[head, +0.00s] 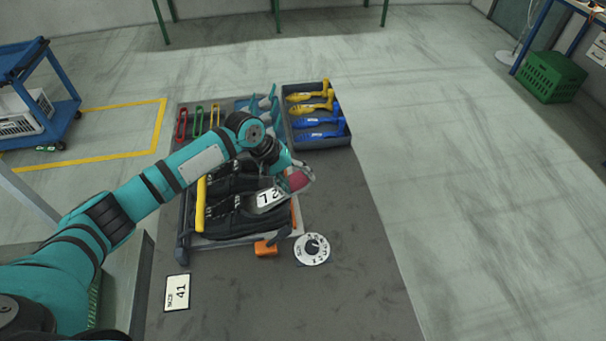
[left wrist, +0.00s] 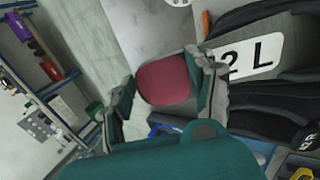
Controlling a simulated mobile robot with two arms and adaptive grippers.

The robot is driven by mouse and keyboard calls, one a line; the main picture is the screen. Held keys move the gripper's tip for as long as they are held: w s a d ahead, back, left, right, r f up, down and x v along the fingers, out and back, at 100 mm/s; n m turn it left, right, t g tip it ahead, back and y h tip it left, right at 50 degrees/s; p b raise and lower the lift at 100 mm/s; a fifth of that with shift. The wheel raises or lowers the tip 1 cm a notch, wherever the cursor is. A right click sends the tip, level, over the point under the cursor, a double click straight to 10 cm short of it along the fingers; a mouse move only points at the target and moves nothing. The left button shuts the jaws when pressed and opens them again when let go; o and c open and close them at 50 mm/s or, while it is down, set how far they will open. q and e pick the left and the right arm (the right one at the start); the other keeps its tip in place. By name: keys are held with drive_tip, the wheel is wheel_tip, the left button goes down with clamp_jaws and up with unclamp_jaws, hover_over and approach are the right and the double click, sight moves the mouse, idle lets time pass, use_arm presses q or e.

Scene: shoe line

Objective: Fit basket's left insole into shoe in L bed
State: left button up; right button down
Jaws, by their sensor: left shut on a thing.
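My left gripper (head: 296,180) is shut on a red, rounded piece (head: 299,181), seemingly the insole. It is above the right end of the shoe rack. In the left wrist view the red piece (left wrist: 165,82) sits between the two fingers (left wrist: 162,92); the rest of its shape is unclear. Black shoes (head: 236,222) lie side by side in the rack, partly hidden by my arm. A white plate marked 2 L (head: 268,198) lies by the shoes, just left of the gripper; it also shows in the left wrist view (left wrist: 252,58). My right gripper is not in view.
A grey bin (head: 318,143) with yellow and blue shoe forms stands behind the rack. An orange block (head: 265,248), a round dial (head: 312,249) and a size 41 card (head: 177,292) lie in front. The dark table (head: 350,285) is clear at the front right.

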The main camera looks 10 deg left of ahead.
sight(270, 199)
use_arm(q)
drive_tip(key=shift+s+a+f+p, duration=0.2)
drive_tip(key=shift+s+a+f, duration=0.1)
drive_tip(key=shift+a, duration=0.25)
drive_tip(key=shift+s+a+f+p, duration=0.15)
drive_tip(key=shift+a+f, duration=0.15)
drive_tip(key=shift+a, duration=0.2)
drive_tip(key=shift+y, duration=0.4)
drive_tip(key=shift+s+a+f+p, duration=0.25)
drive_tip(key=shift+a+p, duration=0.1)
drive_tip(key=shift+a, duration=0.25)
drive_tip(key=shift+s+a+f+p, duration=0.2)
drive_tip(key=shift+a+p, duration=0.1)
drive_tip(key=shift+a, duration=0.25)
drive_tip(key=shift+s+a+f+p, duration=0.25)
drive_tip(key=shift+a+p, duration=0.1)
drive_tip(key=shift+a, duration=0.25)
drive_tip(key=shift+s+a+f+p, duration=0.2)
drive_tip(key=shift+a+f, duration=0.05)
drive_tip(key=shift+a, duration=0.2)
drive_tip(key=shift+s+a+f+p, duration=0.2)
drive_tip(key=shift+a, duration=0.2)
drive_tip(key=shift+f+g+y, duration=0.4)
drive_tip(key=shift+f+y, duration=0.2)
drive_tip(key=shift+f, duration=0.15)
drive_tip(key=o, duration=1.1)
